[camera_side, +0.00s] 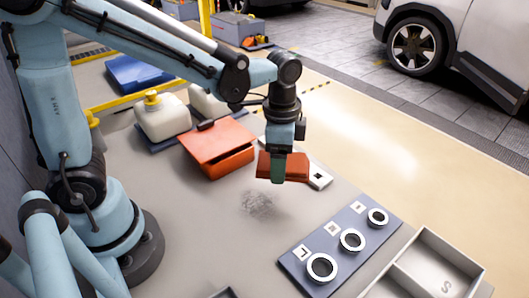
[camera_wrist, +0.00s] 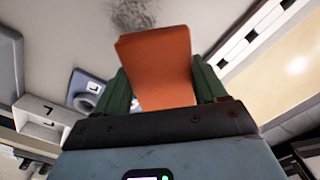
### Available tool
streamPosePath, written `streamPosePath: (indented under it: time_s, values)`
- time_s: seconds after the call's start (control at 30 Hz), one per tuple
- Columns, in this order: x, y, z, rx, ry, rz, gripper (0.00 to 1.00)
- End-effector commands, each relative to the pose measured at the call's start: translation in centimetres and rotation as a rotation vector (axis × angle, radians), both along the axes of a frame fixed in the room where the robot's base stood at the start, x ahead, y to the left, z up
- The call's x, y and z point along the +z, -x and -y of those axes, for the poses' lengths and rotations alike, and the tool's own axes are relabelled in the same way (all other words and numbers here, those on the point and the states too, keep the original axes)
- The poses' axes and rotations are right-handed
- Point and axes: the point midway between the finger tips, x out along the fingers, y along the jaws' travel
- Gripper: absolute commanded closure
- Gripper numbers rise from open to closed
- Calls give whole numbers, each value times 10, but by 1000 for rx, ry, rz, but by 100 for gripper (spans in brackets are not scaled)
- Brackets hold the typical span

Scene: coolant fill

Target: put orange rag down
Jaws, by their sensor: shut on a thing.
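An orange rag (camera_side: 268,165) is held between the green fingers of my gripper (camera_side: 278,178), over the grey bench. In the wrist view the rag (camera_wrist: 158,65) hangs out between the two fingers of my gripper (camera_wrist: 157,92). My gripper is shut on it. In the side view the rag looks raised above the bench, but the gap is hard to judge. A larger orange box-like thing (camera_side: 217,148) with a raised flat top stands to the left of the rag.
A dark smudge (camera_side: 258,204) marks the bench below the gripper, with bare bench around it. A blue plate with several ringed ports (camera_side: 340,242) lies front right, beside a grey divided tray (camera_side: 434,262). White jugs (camera_side: 162,115) stand behind. A white marked block (camera_side: 318,176) lies right of the rag.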

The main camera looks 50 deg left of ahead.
Motion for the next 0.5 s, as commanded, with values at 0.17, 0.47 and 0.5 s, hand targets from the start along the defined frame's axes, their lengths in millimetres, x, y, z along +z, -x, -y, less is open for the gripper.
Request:
streamPosePath:
  time_s: [0.17, 0.47, 0.5]
  values:
    - [0, 0, -3, 7, 0, 0, 62]
    - [10, 16, -76, 170, 0, 0, 62]
    - [11, 21, -90, 203, 0, 0, 62]
